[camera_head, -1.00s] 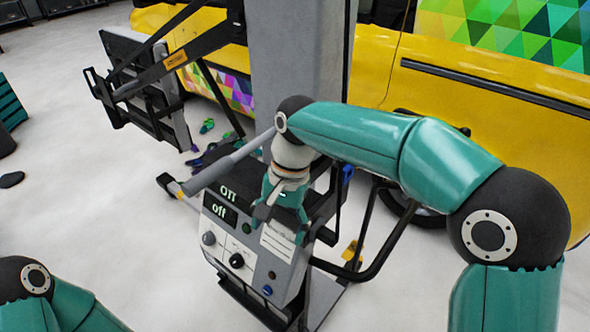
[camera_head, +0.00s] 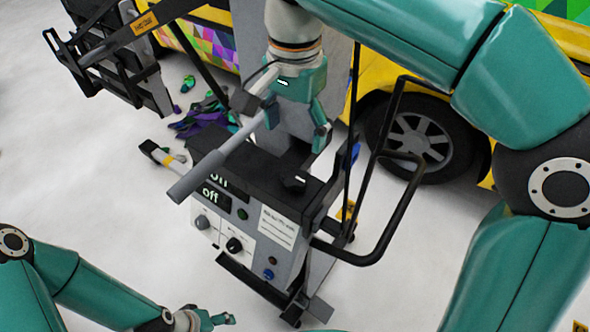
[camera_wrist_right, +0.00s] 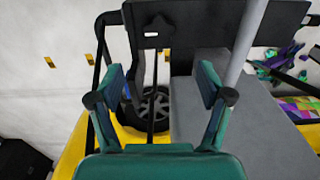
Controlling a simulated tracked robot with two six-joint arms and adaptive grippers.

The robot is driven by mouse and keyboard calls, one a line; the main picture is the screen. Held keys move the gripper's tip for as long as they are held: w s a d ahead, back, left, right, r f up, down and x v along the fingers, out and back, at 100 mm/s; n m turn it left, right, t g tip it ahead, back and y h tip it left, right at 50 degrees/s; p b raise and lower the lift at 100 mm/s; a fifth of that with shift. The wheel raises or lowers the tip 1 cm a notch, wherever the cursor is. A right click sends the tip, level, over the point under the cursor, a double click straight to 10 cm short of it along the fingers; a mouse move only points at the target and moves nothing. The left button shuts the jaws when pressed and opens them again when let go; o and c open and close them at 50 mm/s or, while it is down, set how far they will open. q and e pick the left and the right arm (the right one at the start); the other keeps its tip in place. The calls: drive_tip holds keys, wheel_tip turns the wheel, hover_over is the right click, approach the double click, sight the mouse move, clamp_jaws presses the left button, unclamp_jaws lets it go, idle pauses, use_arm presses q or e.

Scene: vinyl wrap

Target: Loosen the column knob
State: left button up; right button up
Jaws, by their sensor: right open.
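A black lobed knob (camera_head: 295,183) sits on the black top of the control box, beside the grey column. The right wrist view also shows a dark star-shaped knob (camera_wrist_right: 157,28) at the top, ahead of the fingers. My right gripper (camera_head: 296,128) hangs fingers down above and behind the knob, apart from it. It is open and empty; in the right wrist view its two fingers (camera_wrist_right: 160,98) stand wide apart. My left gripper (camera_head: 208,319) shows only partly at the bottom edge, far from the knob; its jaw opening is unclear.
A grey bar (camera_head: 215,160) juts out left of the right gripper, close to it. A black tubular handle (camera_head: 388,215) stands right of the control box (camera_head: 245,225). A black frame (camera_head: 115,60) hangs at upper left. The yellow car (camera_head: 460,170) is behind. White floor lies open at left.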

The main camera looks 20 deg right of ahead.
sight(294, 175)
wheel_tip(294, 175, down, 11)
drive_tip(key=shift+s+r, duration=0.1)
idle(0.3)
